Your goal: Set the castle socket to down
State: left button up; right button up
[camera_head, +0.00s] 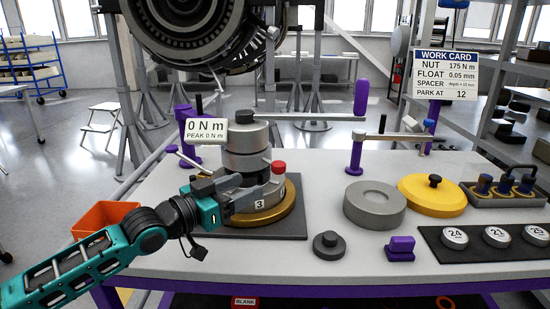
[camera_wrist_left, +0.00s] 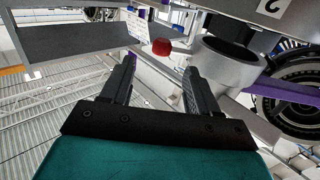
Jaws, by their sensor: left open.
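A grey stepped cylinder stack (camera_head: 246,150), which looks like the castle socket, stands upright over a gold ring (camera_head: 268,219) on the bench fixture. No label names it, and I cannot tell whether it is fully seated. A long bar (camera_head: 300,117) runs from its top to a purple handle. A red knob (camera_head: 279,167) is at its right side; it also shows in the left wrist view (camera_wrist_left: 162,47). My left gripper (camera_head: 262,187) is open beside the lower stack, partly hiding it. In the left wrist view its fingers (camera_wrist_left: 160,75) are apart, with nothing visibly held between them.
A sign (camera_head: 205,130) reads 0 N m. A purple post (camera_head: 356,145) stands behind a grey disc (camera_head: 374,204) and a yellow disc (camera_head: 432,194). An orange bin (camera_head: 103,217) is left.

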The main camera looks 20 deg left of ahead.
aim_at(253, 157)
pick_arm(q)
jog(key=x, duration=1.3)
jog(key=shift+w+a+r, duration=0.15)
jog(key=shift+a+r, duration=0.05)
jog(key=shift+r, duration=0.1)
grip_shut()
